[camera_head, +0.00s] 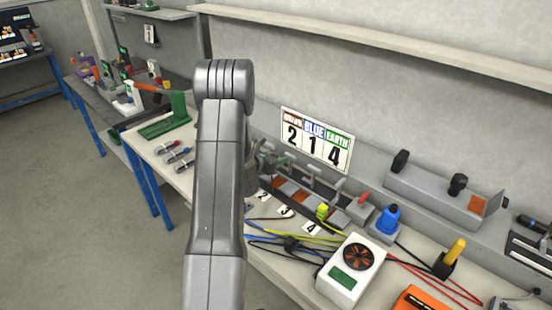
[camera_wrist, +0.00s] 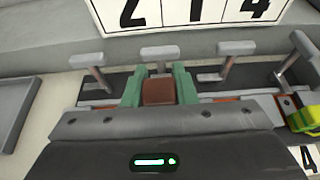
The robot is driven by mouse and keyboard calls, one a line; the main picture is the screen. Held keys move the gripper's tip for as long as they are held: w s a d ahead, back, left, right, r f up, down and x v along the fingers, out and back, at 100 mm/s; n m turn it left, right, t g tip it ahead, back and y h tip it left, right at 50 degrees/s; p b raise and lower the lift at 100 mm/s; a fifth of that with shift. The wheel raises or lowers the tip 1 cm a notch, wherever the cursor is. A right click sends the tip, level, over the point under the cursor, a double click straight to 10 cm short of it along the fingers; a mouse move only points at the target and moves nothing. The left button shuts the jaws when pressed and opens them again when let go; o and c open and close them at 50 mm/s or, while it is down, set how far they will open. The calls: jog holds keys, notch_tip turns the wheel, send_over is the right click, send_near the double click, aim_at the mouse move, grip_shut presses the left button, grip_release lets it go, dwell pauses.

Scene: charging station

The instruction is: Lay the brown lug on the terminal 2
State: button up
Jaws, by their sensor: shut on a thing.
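My gripper (camera_wrist: 159,90) shows its two green fingers in the wrist view, closed on the sides of the brown lug (camera_wrist: 158,92). The lug sits between the fingertips, over or close to the terminal row. A T-topped clamp (camera_wrist: 158,52), second from the left in the wrist view, stands directly beyond it. Its number card is hidden, so I cannot confirm it is terminal 2, nor whether the lug touches the metal. In the head view my arm hides the gripper and lug. The 2 card (camera_head: 264,196) shows just right of the arm.
Neighbouring T-topped clamps stand left (camera_wrist: 88,61) and right (camera_wrist: 235,49). A yellow-green lug (camera_wrist: 303,119) is at the right. The wall sign (camera_head: 315,140) reads 2, 1, 4.

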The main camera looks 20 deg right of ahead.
jog(key=shift+f+b, duration=0.15)
jog(key=shift+b, duration=0.5)
notch_tip(320, 180, down, 6)
jog(key=b, duration=0.6)
jog(key=shift+r, duration=0.2)
jog(key=shift+b, duration=1.55)
dwell(0.7)
jog(key=shift+f+b, duration=1.65)
jog(key=shift+b, duration=0.5)
jog(key=o, duration=1)
jog(key=shift+o, duration=0.2)
